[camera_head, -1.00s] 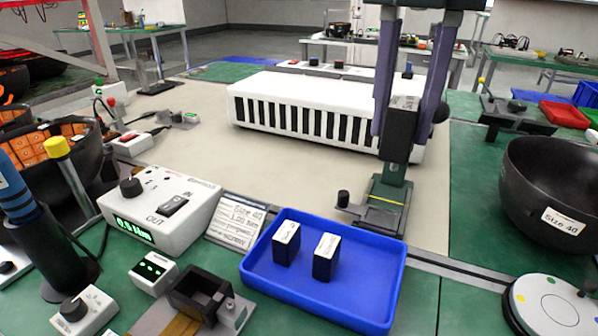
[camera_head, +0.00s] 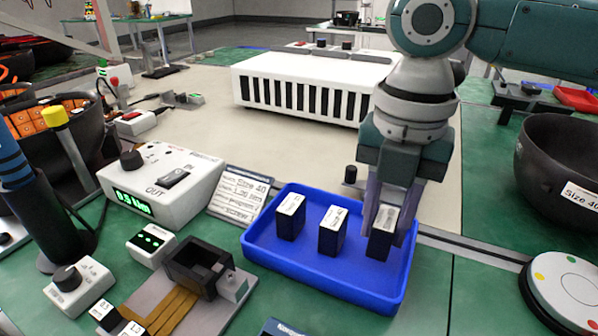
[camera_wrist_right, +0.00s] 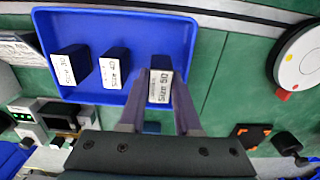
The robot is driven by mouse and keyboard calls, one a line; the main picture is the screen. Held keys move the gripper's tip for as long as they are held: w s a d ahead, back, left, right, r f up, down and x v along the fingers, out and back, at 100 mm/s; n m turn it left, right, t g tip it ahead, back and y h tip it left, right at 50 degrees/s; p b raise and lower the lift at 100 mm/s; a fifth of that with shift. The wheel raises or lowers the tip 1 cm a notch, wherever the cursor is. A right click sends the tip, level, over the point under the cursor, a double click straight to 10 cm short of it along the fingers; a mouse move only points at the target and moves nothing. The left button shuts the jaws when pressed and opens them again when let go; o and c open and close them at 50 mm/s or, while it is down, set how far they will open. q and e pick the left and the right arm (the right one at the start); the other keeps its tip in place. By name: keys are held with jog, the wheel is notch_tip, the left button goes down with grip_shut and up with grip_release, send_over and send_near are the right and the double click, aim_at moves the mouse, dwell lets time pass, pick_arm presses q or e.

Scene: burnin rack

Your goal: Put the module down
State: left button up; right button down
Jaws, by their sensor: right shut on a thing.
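My right gripper (camera_head: 385,215) points down at the right end of the blue tray (camera_head: 290,278). Its fingers are shut on a black module (camera_head: 379,243) with a white label. The held module is inside the tray's outline, upright; I cannot tell whether it touches the tray floor. Two similar modules, the left one (camera_head: 290,218) and the middle one (camera_head: 332,232), stand upright in the tray to its left. The right wrist view shows the held module (camera_wrist_right: 160,80) between the fingers, apart from the other two. My left gripper is not in view.
A white slotted rack (camera_head: 305,88) stands behind the tray. A power unit (camera_head: 160,180) and a black socket fixture (camera_head: 198,265) are to the left. A round white disc (camera_head: 568,285) and a black bowl (camera_head: 560,165) are to the right. The tray's front middle is bare.

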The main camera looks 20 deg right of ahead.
aim_at(387, 218)
notch_tip(387, 218, down, 2)
jog(key=shift+f, duration=0.1)
jog(key=c, duration=0.9)
grip_release()
notch_tip(387, 218, up, 12)
jog(key=shift+r+p, duration=0.1)
jog(key=shift+p, duration=1.1)
